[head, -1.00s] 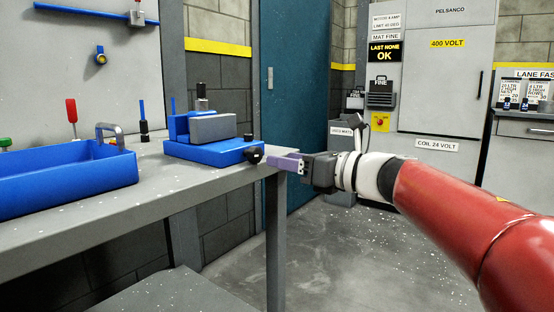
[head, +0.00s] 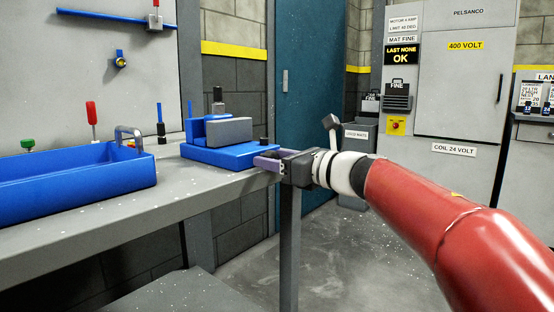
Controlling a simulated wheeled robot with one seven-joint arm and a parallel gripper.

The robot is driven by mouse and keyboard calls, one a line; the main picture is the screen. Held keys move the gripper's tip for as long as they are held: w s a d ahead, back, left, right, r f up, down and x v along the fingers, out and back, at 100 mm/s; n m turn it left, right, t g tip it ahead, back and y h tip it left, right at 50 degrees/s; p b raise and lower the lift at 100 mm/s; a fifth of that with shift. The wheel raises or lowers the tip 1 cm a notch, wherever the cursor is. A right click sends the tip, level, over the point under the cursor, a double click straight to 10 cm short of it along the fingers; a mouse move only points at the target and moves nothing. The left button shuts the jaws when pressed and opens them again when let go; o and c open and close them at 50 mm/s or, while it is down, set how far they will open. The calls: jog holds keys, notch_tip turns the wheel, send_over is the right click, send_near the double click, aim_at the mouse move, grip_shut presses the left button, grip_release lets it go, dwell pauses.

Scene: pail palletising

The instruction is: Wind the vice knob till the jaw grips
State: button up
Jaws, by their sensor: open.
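The blue vice (head: 225,155) sits near the right end of the grey bench, with a grey block (head: 228,131) on top beside its raised blue part. A small black piece (head: 264,141) shows at the vice's right end. The round black knob at that end is hidden now, behind my fingers. My gripper (head: 266,163) reaches in from the right, its purple fingers open at the vice's right end. I cannot tell whether the fingers touch the knob, or whether the jaw touches the block.
A blue tray (head: 75,185) with a metal handle stands on the bench (head: 130,222) at left. A red-handled tool (head: 91,115) and a dark post stand behind it. A teal door (head: 305,95) and grey cabinets are behind.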

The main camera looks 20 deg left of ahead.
jog(key=c, duration=1)
jog(key=shift+o, duration=0.2)
jog(key=shift+r+m+p, duration=0.15)
jog(key=shift+m+p, duration=0.45)
jog(key=shift+m, duration=0.1)
jog(key=shift+m+p, duration=0.3)
jog(key=shift+m, duration=0.5)
jog(key=o, duration=1)
jog(key=shift+c, duration=0.2)
jog(key=shift+d, duration=0.1)
jog(key=v, duration=0.7)
jog(key=shift+d+b, duration=0.3)
jog(key=shift+d, duration=0.05)
jog(key=shift+s, duration=0.1)
